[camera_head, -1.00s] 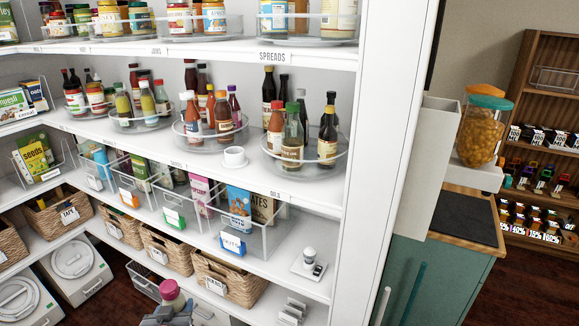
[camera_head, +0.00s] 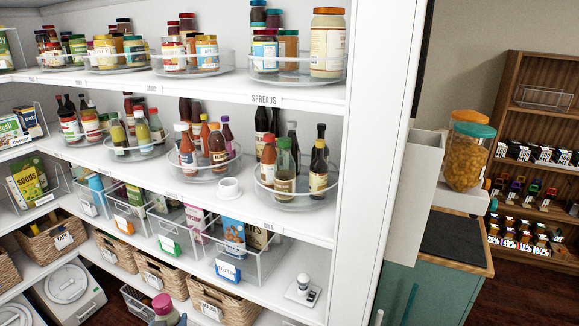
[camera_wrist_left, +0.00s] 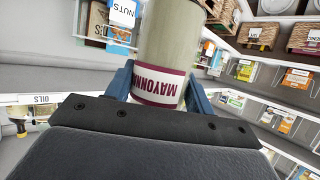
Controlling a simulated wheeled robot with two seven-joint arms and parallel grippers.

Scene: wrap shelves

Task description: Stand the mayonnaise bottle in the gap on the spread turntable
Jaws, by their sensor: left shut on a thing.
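The mayonnaise bottle (camera_wrist_left: 165,55) is pale with a dark red and white label. In the left wrist view it sits between the two blue fingers of my left gripper (camera_wrist_left: 158,85), which is shut on it. In the head view only the bottle's dark pink lid (camera_head: 162,304) shows at the bottom edge, with a little of my left gripper (camera_head: 168,320) beside it. The spread turntable (camera_head: 296,79) is on the upper shelf at the right, above the SPREADS label (camera_head: 267,99). Jars stand on it, with some bare room at its front left. My right gripper is not in view.
The upper shelf edge (camera_head: 190,92) runs above the held bottle. A white upright panel (camera_head: 372,140) closes the shelves on the right.

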